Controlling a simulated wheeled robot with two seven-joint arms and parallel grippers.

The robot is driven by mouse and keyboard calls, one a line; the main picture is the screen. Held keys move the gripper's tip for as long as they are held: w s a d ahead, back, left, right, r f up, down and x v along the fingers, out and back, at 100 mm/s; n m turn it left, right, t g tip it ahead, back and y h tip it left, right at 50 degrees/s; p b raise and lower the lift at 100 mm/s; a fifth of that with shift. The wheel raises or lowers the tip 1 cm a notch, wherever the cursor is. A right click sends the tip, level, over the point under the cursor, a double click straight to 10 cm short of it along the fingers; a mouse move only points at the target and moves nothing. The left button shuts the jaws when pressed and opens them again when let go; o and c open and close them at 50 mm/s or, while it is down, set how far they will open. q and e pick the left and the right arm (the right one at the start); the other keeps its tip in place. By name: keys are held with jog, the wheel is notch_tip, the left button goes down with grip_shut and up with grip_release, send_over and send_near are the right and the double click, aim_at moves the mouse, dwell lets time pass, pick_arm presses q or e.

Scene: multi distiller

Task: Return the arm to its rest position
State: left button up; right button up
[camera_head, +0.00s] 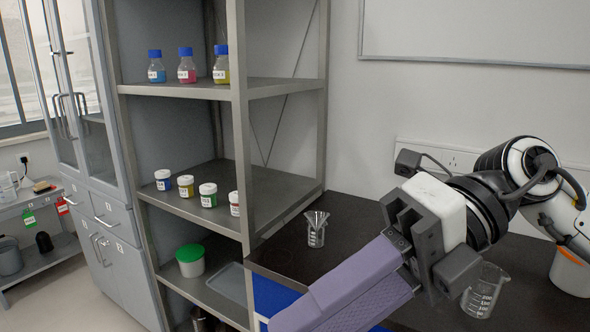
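My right arm (540,165) comes in from the right edge, reaching over the dark bench. Its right gripper (285,322) has a white and black body and long lavender fingers that slant down to the left. The fingertips run close to the bottom edge of the picture, over a blue surface. The two fingers overlap in this view, so I cannot tell whether there is a gap between them. I see no object held in them. My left arm and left gripper are not in view.
A grey shelf (215,186) with bottles, jars and a green-lidded tub (190,263) stands left. A whiteboard (480,30) hangs behind.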

jog(key=a+r+m+g+y, duration=0.2)
jog(key=a+y, duration=0.2)
jog(key=y, duration=0.2)
jog(key=w+d+m+t+y, duration=0.1)
jog(key=w+m+t+y, duration=0.5)
jog(key=w+m+t, duration=0.35)
jog(key=w+d+f+m+t+h, duration=0.25)
jog(key=f+m+t+h, duration=0.2)
jog(key=f+m, duration=0.25)
jog(key=w+d+f+m+t+h, duration=0.25)
jog(key=f+m+t+h, duration=0.2)
jog(key=f+m, duration=0.25)
jog(key=w+d+f+m+t+h, duration=0.2)
jog(key=d+f+m+t+h, duration=0.2)
jog(key=f+m+t, duration=0.25)
jog(key=s+d+f+m+g+h, duration=0.2)
jog(key=s+f+m+h, duration=0.1)
jog(key=f, duration=0.6)
jog(key=s+d+f+m+g+h, duration=0.2)
jog(key=s+d+f+g+h, duration=0.1)
jog(key=f, duration=0.6)
jog(key=s+d+f+m+g+h, duration=0.2)
jog(key=s+f+g, duration=0.3)
jog(key=s+f, duration=0.9)
jog(key=shift+s+d+f+m, duration=0.35)
jog(key=shift+s+d+m, duration=0.1)
jog(key=shift+d, duration=0.1)
